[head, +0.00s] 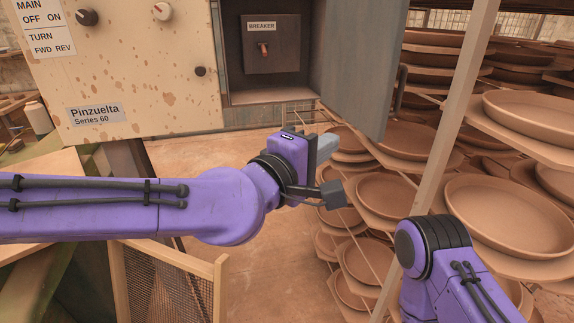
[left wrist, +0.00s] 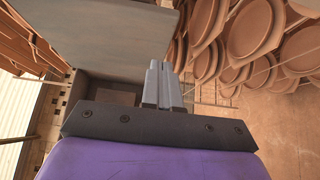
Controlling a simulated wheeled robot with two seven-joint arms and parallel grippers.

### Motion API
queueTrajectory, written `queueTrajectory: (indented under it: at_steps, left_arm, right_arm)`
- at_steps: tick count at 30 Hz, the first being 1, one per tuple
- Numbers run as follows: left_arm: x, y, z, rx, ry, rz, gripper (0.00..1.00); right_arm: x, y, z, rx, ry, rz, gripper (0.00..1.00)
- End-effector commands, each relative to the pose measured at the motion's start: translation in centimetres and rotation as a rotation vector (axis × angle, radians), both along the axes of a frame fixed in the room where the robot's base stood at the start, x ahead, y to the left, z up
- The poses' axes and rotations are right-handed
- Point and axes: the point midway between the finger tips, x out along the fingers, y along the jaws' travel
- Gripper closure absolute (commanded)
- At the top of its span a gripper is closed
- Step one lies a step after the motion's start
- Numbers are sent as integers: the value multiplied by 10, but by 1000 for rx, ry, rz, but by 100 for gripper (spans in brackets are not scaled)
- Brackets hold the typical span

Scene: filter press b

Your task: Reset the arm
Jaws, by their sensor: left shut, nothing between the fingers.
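My left arm comes in from the left in the head view. Its gripper (head: 327,148) is in front of the shelves of clay dishes, below the open grey door of the breaker box. In the left wrist view its two grey fingers (left wrist: 161,82) are together with nothing between them. My right arm shows at the lower right of the head view as a purple link with a black joint band. Its gripper is out of the picture.
A spotted control panel (head: 130,60) with knobs stands at the upper left. Beside it is an open box with a breaker (head: 272,44) and grey door (head: 355,70). Racks of clay dishes (head: 505,218) and a pale post (head: 440,150) fill the right. A mesh-panelled frame (head: 165,285) stands lower left.

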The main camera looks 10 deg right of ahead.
Motion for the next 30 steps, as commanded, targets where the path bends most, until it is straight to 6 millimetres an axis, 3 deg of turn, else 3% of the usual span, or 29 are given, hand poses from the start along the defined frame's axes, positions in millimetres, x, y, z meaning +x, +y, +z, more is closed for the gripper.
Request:
queueTrajectory:
  at_steps: [1,3,9,13,15,16,17,20,23,26,30]
  left_arm:
    - [-15,7,-5,0,-7,-5,100]
    - [-31,18,-4,0,-8,-4,100]
    - [-63,41,-2,1,-5,-1,100]
    - [-70,48,-1,8,-14,5,100]
    - [-62,58,-1,27,-63,65,100]
    - [-52,66,-11,51,-70,107,100]
    - [-41,74,-26,84,-68,147,100]
    - [-7,101,-102,215,-4,254,100]
    - [11,133,-187,365,85,336,100]
    - [11,170,-272,520,181,393,100]
    - [-17,228,-383,755,316,433,100]
  right_arm:
    - [0,0,-12,0,0,0,57]
    - [0,0,-17,1,1,0,57]
    - [-1,0,-23,0,1,0,57]
    - [0,0,-24,0,1,0,57]
    - [0,0,-24,0,1,0,57]
    - [0,0,-24,1,1,0,57]
    - [0,0,-24,1,1,0,57]
    - [0,0,-24,1,1,0,57]
    - [0,0,-25,0,1,0,57]
    - [0,0,-25,0,1,0,57]
    - [0,0,-26,1,1,0,57]
